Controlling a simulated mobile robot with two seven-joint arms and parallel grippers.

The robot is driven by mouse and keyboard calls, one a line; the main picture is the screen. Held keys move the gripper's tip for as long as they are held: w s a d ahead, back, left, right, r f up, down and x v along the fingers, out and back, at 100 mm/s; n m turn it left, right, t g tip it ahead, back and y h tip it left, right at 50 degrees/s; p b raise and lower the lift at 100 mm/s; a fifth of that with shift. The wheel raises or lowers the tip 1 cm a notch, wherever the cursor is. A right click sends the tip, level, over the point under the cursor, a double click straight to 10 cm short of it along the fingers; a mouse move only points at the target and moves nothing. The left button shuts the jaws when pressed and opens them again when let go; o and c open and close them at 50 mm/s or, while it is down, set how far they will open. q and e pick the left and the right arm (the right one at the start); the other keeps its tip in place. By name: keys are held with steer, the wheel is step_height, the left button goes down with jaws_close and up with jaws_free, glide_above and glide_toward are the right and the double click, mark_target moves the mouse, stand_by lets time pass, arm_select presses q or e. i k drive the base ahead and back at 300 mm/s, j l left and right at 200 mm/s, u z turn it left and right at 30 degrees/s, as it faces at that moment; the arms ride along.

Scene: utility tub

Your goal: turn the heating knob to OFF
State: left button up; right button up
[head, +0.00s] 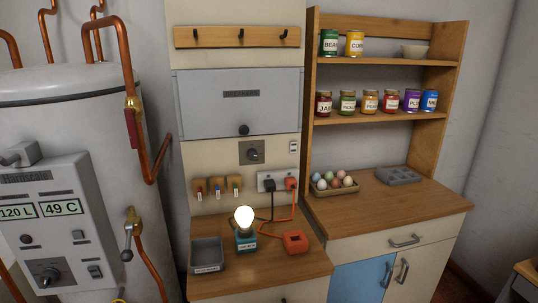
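A grey control box (40,230) is mounted on the front of a large grey tank at the left. Near its bottom is a dark rotary knob (48,274) on a dark plate; its pointer direction and markings are too small to read. Another dark knob (253,154) sits on a grey plate on the wall, below the metal cabinet. No readable label tells which of the two is the heating knob. Displays on the control box read "120 L" and "49 C" (60,207). Neither of my grippers is in view.
Copper pipes (138,110) and a lever valve (130,233) stand out beside the tank (75,120). A wooden counter (265,283) holds a lit bulb (244,219), a grey tray (206,254) and a red device (295,242) with a cord. Shelves with jars are at right.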

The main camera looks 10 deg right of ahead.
mark_target(251, 152)
steer(key=i+l, duration=0.15)
steer(key=l, duration=0.2)
steer(key=i+l, duration=0.1)
steer(key=l, duration=0.3)
steer(key=i+l, duration=0.15)
steer(key=l, duration=0.2)
steer(key=i+l, duration=0.1)
steer(key=l, duration=0.3)
steer(key=i+l+z, duration=0.1)
steer(key=l, duration=0.25)
steer(key=i+l, duration=0.2)
steer(key=l, duration=0.15)
steer(key=i+l, duration=0.15)
steer(key=l, duration=0.25)
steer(key=i+l, duration=0.1)
steer(key=l, duration=0.25)
